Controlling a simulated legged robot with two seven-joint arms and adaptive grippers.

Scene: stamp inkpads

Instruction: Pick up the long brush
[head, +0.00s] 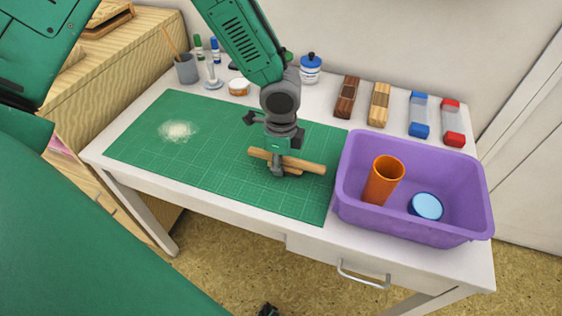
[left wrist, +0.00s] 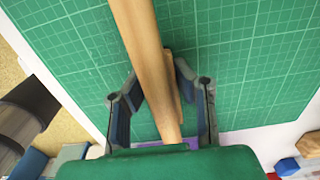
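The long brush (head: 305,166) shows as a long light-wood piece lying on the green cutting mat (head: 215,190), with a shorter wooden part beneath it. Its bristles cannot be made out. My left gripper (head: 278,168) is over the middle of it, pointing down. In the left wrist view the brush (left wrist: 145,60) runs between the two fingers of my left gripper (left wrist: 163,112). The fingers are open, with a gap on each side of the wood. A small dark piece at the bottom edge of the head view seems to be my right gripper (head: 268,310); its fingers cannot be made out.
A purple bin (head: 410,228) holding an orange cup (head: 384,180) and a round blue item (head: 426,206) stands right of the mat. Several small brushes or blocks line the back right. A grey cup (head: 187,69) stands back left. White powder (head: 178,131) lies on the mat's left.

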